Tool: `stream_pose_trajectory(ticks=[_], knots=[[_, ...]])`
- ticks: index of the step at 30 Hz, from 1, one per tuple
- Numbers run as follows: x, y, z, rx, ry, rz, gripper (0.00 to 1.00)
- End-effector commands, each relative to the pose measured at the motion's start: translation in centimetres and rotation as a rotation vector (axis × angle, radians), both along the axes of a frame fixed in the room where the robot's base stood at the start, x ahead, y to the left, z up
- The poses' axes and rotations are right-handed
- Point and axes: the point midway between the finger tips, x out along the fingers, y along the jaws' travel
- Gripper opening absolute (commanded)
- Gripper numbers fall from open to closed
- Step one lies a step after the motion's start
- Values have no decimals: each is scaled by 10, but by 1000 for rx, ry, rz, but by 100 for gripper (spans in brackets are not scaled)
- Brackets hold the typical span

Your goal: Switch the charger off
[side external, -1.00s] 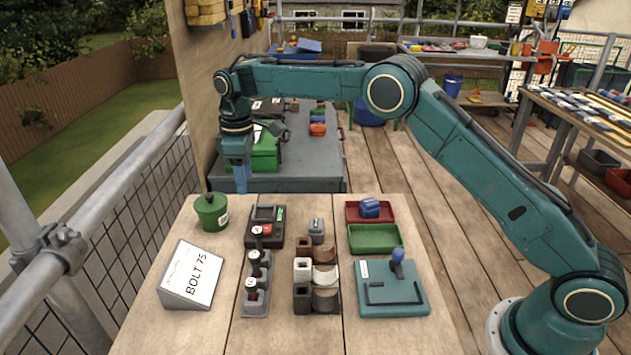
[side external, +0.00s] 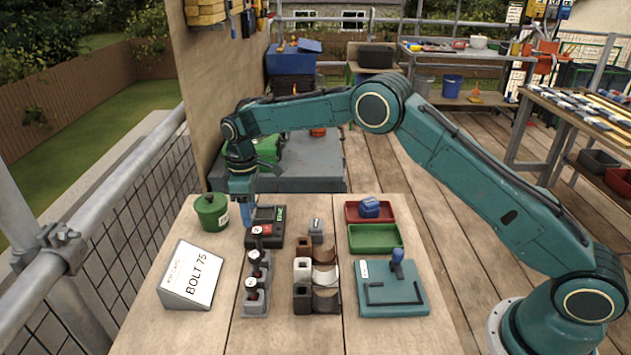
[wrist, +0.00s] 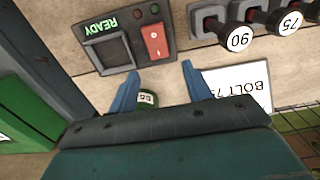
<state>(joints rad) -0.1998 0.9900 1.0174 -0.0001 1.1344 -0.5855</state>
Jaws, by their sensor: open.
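The charger (side external: 275,213) is a dark box at the back left of the wooden table. In the wrist view the charger (wrist: 93,28) shows a lit green READY sign, a square recess, small round lights and a red rocker switch (wrist: 154,42). I cannot tell which way the switch is set. My gripper (side external: 248,222) hangs pointing down beside the charger's left edge. In the wrist view the blue fingers of my gripper (wrist: 160,80) are apart with nothing between them, just short of the switch. Whether a fingertip touches the charger is unclear.
A green lidded pot (side external: 211,213) stands close left of my gripper. A rack of capped bolts (side external: 257,275) stands in front of the charger. A BOLT 75 sign (side external: 193,277) is at the front left.

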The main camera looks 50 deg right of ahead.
Motion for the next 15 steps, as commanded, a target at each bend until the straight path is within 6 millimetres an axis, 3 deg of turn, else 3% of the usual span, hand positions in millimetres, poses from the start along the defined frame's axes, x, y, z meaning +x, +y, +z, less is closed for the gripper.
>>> stream_pose_trajectory(ticks=[6, 15], knots=[[0, 0, -30, -1, 2, 0, 49], [0, 0, -47, 0, 0, 0, 49]])
